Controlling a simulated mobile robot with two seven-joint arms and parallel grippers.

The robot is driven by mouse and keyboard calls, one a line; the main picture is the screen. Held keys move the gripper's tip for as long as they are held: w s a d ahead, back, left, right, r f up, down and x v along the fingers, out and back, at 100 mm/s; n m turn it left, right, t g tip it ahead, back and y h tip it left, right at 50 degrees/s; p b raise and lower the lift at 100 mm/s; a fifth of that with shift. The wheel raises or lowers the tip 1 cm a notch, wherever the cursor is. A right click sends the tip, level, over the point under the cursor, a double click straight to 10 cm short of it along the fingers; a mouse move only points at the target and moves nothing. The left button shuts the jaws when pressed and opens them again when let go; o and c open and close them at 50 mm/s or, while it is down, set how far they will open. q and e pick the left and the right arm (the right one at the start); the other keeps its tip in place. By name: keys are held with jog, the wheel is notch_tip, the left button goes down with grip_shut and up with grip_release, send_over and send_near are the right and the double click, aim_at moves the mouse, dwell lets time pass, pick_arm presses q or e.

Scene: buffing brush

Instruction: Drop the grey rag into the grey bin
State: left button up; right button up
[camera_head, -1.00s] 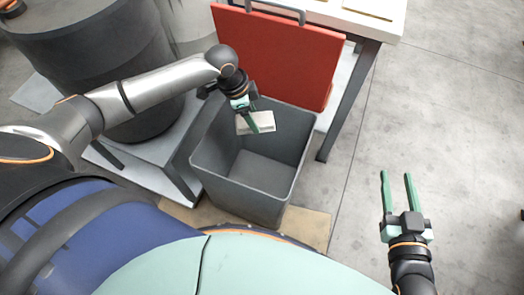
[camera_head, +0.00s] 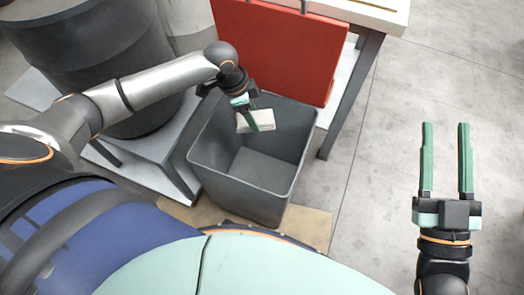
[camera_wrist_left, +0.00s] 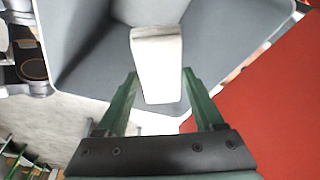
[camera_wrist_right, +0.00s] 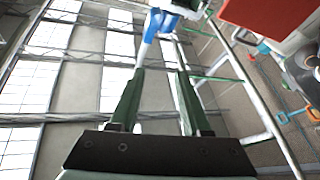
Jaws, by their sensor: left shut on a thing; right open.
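The grey rag (camera_head: 261,119) is a pale, folded block. My left gripper (camera_head: 250,127) is shut on it and holds it above the opening of the grey bin (camera_head: 228,186), near the bin's back side. In the left wrist view the rag (camera_wrist_left: 158,68) sits between the two green fingers, with the bin's grey walls (camera_wrist_left: 85,45) around it. The bin floor visible in the head view is bare. My right gripper (camera_head: 446,126) is open and empty, well to the right of the bin over the floor.
A red panel (camera_head: 275,50) stands right behind the bin, beside a white-topped table (camera_head: 372,12). A large dark drum (camera_head: 90,60) stands at the left on a grey platform (camera_head: 150,165). The bin rests on a brown mat (camera_head: 312,225). The floor at right is clear.

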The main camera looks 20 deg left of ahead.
pick_arm(q)
jog(key=shift+f+b, duration=0.3)
jog(key=shift+b, duration=0.05)
jog(key=shift+f+b, duration=0.85)
jog(key=shift+b, duration=0.35)
jog(key=shift+f, duration=0.1)
pick_arm(e)
jog(key=s+a+r+n+t+y, duration=0.1)
jog(key=s+r+n+y, duration=0.4)
jog(key=r+y, duration=0.1)
jog(key=shift+s+r+y, duration=0.4)
jog(key=shift+y, duration=0.3)
jog(key=shift+a, duration=0.1)
pick_arm(q)
jog(key=o, duration=1.2)
